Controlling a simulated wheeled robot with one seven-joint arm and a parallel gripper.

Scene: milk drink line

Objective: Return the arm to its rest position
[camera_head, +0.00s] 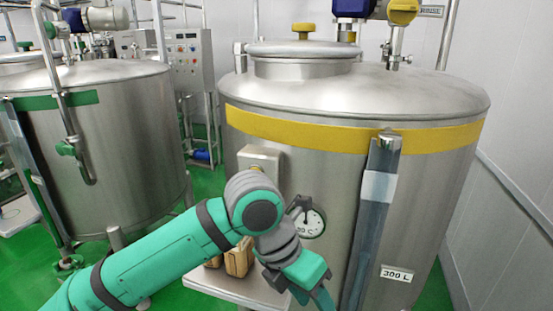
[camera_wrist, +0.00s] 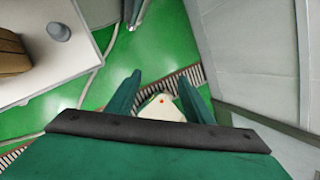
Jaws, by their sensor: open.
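My gripper (camera_head: 322,298) is at the end of my green arm, low in front of the yellow-banded steel tank (camera_head: 345,95) in the head view. Its lower end is cut off by the frame edge. In the wrist view my gripper (camera_wrist: 160,80) shows two green fingers spread apart, with nothing held between them. A pale shape with a small orange dot lies beyond the fingers, lower down; I cannot tell what it is. My arm is bent and reaches in from the lower left.
A pale table (camera_head: 222,287) with wooden items (camera_head: 238,262) stands beside my forearm, partly hidden. A green-banded tank (camera_head: 105,145) is left. Green floor (camera_wrist: 95,95) and a drain grating show below.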

